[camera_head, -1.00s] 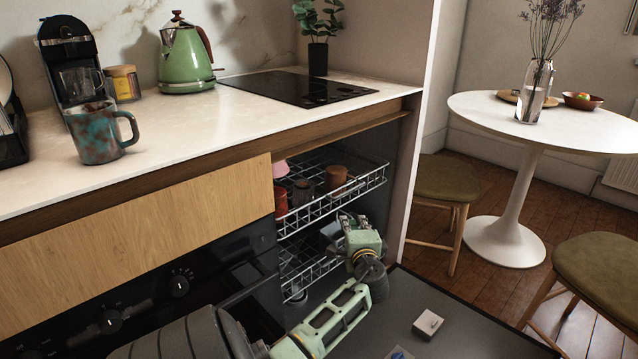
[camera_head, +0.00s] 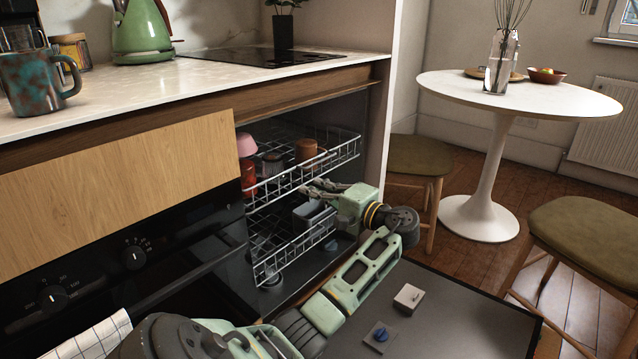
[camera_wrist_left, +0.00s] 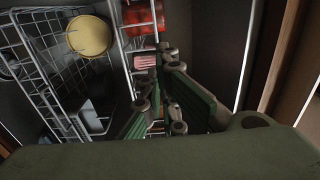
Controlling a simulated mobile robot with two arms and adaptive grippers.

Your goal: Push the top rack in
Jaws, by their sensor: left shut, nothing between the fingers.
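The top rack (camera_head: 338,158) is a wire rack standing out of the open dishwasher under the counter, with cups in it. My left gripper (camera_head: 312,187) is just below and in front of the top rack's front rail, over the lower rack, pointing left and inward. Its fingers are shut and empty. In the left wrist view the fingers (camera_wrist_left: 168,62) are close to white rack wires; whether they touch is unclear. My right gripper is not in view.
The top rack holds a pink bowl (camera_head: 246,145), red cups (camera_head: 247,175) and a brown cup (camera_head: 306,150). The lower rack (camera_head: 268,262) is also out. A stool (camera_head: 412,156) stands right.

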